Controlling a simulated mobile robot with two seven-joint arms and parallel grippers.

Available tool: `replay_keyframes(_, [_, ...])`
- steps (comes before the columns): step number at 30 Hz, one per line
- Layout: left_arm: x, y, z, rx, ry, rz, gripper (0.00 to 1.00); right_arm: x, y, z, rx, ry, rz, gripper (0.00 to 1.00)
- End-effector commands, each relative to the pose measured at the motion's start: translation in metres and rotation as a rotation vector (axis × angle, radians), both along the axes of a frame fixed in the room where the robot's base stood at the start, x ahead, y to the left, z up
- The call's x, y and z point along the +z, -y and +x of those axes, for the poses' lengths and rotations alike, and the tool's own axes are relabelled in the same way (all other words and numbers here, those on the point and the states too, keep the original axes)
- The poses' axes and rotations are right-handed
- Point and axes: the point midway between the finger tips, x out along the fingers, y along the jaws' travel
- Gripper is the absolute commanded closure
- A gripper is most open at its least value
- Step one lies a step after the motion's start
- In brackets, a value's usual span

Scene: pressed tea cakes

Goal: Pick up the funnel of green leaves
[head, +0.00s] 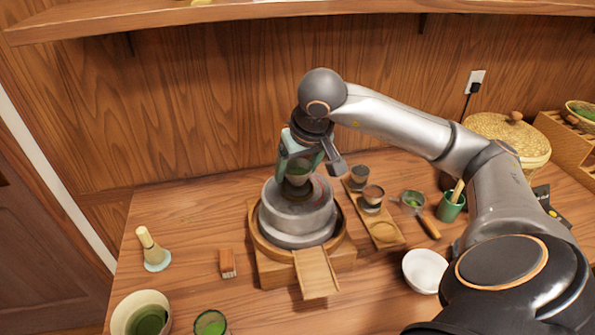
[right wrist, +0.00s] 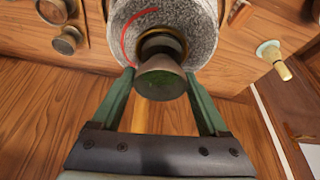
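The funnel of green leaves (right wrist: 161,82) is a dark cup-like piece with green inside, standing on top of the grey stone mill (right wrist: 200,45). In the head view the funnel (head: 298,180) is partly hidden by my right gripper. My right gripper (head: 299,172) comes down over the mill (head: 298,220). In the right wrist view my right gripper's fingers (right wrist: 160,76) are apart, one on each side of the funnel. The fingertips are close to its sides; I cannot tell whether they touch. My left gripper is not in view.
A wooden tray (head: 385,232) with small cups stands right of the mill. A white bowl (head: 425,271), a green cup (head: 451,207) and a lidded basket (head: 508,140) are further right. A whisk (head: 151,250), a small block (head: 227,263) and a large bowl (head: 141,314) are left.

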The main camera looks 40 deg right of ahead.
Motion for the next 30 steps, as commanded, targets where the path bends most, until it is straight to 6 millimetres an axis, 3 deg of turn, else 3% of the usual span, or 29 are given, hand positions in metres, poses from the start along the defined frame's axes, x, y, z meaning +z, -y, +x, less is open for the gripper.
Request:
replay_keyframes(2, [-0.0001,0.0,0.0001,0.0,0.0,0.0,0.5,0.0002,-0.0001,0.0,0.0,0.0,0.0,0.33])
replay_keyframes(16, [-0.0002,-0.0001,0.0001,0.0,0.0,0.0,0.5,0.0004,0.0,-0.0001,0.0,0.0,0.0,0.85])
replay_keyframes(30, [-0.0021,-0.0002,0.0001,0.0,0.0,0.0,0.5,0.0091,0.0,0.0006,-0.001,0.003,0.0,0.87])
